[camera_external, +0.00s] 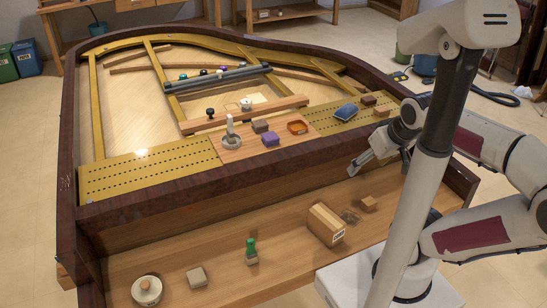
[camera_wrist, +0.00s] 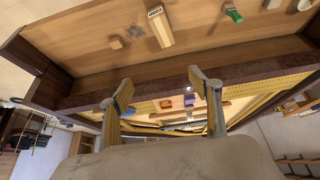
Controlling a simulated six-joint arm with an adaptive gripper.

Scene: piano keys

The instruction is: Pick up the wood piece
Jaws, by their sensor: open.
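Several wooden things lie on the front shelf, and I cannot tell which one is the wood piece. A large tan wood block (camera_external: 325,225) with a label on its end lies right of the middle; it also shows in the wrist view (camera_wrist: 161,29). A small beige block (camera_external: 197,277) lies at the front left. My gripper (camera_external: 358,168) is open and empty, above the piano's front rail and apart from these blocks; its two fingers show in the wrist view (camera_wrist: 160,95).
A green-handled tool (camera_external: 251,250) and a round wooden-knobbed item (camera_external: 147,290) stand on the shelf (camera_external: 225,255). The dark front rail (camera_external: 200,190) rises behind it. Purple, orange and blue items (camera_external: 346,112) sit on the piano's inner deck.

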